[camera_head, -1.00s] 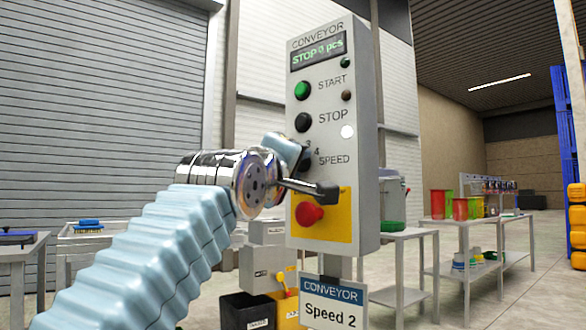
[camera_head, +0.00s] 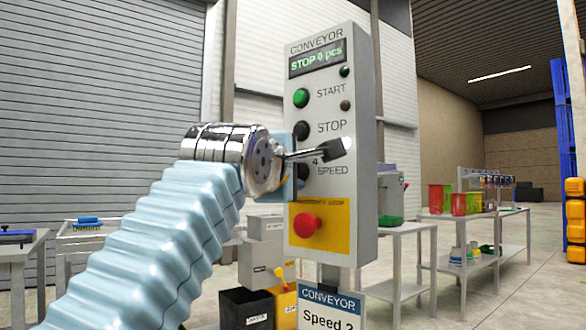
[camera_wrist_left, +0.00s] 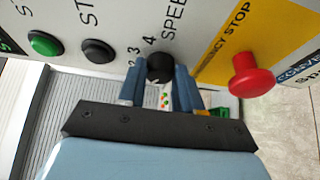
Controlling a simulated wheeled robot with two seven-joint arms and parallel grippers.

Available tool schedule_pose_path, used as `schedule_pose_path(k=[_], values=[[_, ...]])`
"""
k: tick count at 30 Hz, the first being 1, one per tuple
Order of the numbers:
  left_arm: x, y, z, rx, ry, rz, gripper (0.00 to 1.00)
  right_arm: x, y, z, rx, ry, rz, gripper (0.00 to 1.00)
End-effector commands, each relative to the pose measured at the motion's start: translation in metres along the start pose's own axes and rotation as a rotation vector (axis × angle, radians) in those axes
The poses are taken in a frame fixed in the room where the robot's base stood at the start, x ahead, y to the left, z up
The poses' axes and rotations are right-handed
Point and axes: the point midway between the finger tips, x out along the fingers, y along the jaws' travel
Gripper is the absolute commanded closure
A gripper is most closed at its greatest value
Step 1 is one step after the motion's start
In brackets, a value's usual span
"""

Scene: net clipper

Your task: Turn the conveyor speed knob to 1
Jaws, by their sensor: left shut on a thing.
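The conveyor control panel (camera_head: 352,190) is an upright grey box facing me, slightly turned. Its black speed knob (camera_head: 304,173) sits left of the word SPEED, partly hidden by my left gripper (camera_head: 300,163). In the left wrist view the knob (camera_wrist_left: 159,68) is between the two blue fingertips of the left gripper (camera_wrist_left: 160,78), which is shut on it. The digits 2, 3 and 4 show beside the knob there; its pointer is not visible. The sign below (camera_head: 329,312) reads Speed 2. The display (camera_head: 317,60) reads STOP 0 pcs. My right gripper is not in view.
A red emergency stop button (camera_head: 306,225) on a yellow plate is just below the knob. The green START button (camera_head: 301,97) and black STOP button (camera_head: 300,131) are above. Tables (camera_head: 403,232) stand behind to the right.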

Motion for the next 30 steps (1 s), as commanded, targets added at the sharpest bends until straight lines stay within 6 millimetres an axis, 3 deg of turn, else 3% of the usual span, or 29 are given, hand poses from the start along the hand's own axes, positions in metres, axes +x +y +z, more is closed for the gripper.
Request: schedule_pose_path(k=[11,12,16,25,30], values=[[0.0,0.0,0.0,-0.003,0.0,0.0,0.96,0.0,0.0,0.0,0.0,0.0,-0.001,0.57],[0.0,0.0,0.0,-0.003,0.0,0.0,0.6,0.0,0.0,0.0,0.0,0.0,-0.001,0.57],[0.0,0.0,0.0,-0.003,0.0,-0.001,0.4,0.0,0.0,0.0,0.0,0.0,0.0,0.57],[-0.002,-0.001,0.0,-0.002,-0.001,0.0,0.4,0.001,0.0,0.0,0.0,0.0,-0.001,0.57],[-0.023,-0.004,0.001,-0.003,-0.004,0.002,0.4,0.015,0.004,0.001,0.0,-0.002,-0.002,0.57]])
